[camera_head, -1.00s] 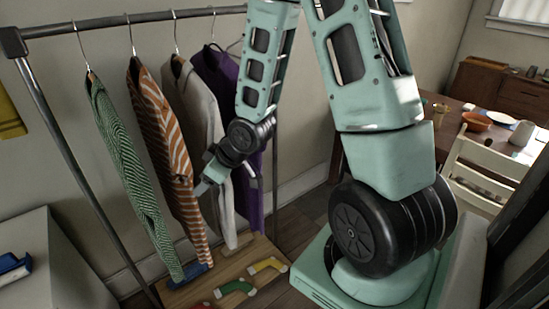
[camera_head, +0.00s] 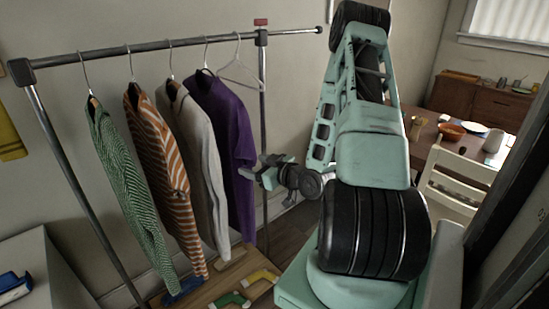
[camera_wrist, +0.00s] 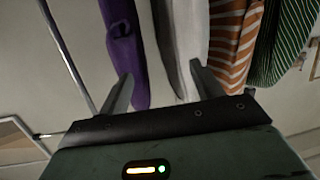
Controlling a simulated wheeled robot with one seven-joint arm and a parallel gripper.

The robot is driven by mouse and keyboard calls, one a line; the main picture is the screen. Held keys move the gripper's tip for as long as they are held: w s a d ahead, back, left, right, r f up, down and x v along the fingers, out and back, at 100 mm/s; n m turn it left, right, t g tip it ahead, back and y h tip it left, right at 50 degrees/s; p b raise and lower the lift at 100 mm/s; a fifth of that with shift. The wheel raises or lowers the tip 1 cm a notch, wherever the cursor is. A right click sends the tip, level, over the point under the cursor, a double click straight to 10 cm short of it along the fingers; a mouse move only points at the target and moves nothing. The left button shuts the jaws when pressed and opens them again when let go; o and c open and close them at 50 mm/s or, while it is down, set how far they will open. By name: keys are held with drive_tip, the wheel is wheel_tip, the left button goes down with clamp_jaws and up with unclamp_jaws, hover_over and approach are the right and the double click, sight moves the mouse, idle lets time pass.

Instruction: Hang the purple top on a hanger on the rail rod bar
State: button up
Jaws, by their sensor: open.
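The purple top (camera_head: 228,125) hangs from a hanger hooked on the rail rod bar (camera_head: 110,51), rightmost in a row of clothes. It hangs upright, partly behind a light grey garment. Its sleeve shows at left in the wrist view (camera_wrist: 122,60). An empty pale hanger (camera_head: 239,75) hangs on the bar just right of it. My gripper (camera_head: 250,174) is open and empty at the right side of the purple top's lower half. In the wrist view, the open fingers (camera_wrist: 160,80) point towards the clothes; whether they touch cloth I cannot tell.
A grey garment (camera_head: 205,150), an orange striped one (camera_head: 160,150) and a green striped one (camera_head: 125,170) hang to the left. Socks lie on the wooden board (camera_head: 195,296) below. A rack post (camera_head: 264,110) stands right of the purple top. A chair (camera_head: 455,180) and table are at right.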

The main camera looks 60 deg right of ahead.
drive_tip(key=s+d+r+m+t+h, duration=0.1)
drive_tip(key=s+d+r+m+h, duration=0.1)
drive_tip(key=s+d+h, duration=0.15)
drive_tip(key=b, duration=0.6)
approach(241, 138)
wheel_tip(241, 138, down, 2)
drive_tip(key=d, duration=0.2)
drive_tip(key=b, duration=0.5)
drive_tip(key=shift+w+f+y, duration=0.1)
drive_tip(key=shift+f+y, duration=0.15)
drive_tip(key=x, duration=0.4)
drive_tip(key=p+x, duration=0.1)
drive_tip(key=x, duration=0.2)
drive_tip(key=r+x, duration=0.1)
drive_tip(key=x, duration=0.3)
drive_tip(key=shift+w, duration=0.4)
drive_tip(key=c, duration=1.2)
drive_tip(key=shift+r+p, duration=0.2)
drive_tip(key=shift+p, duration=0.1)
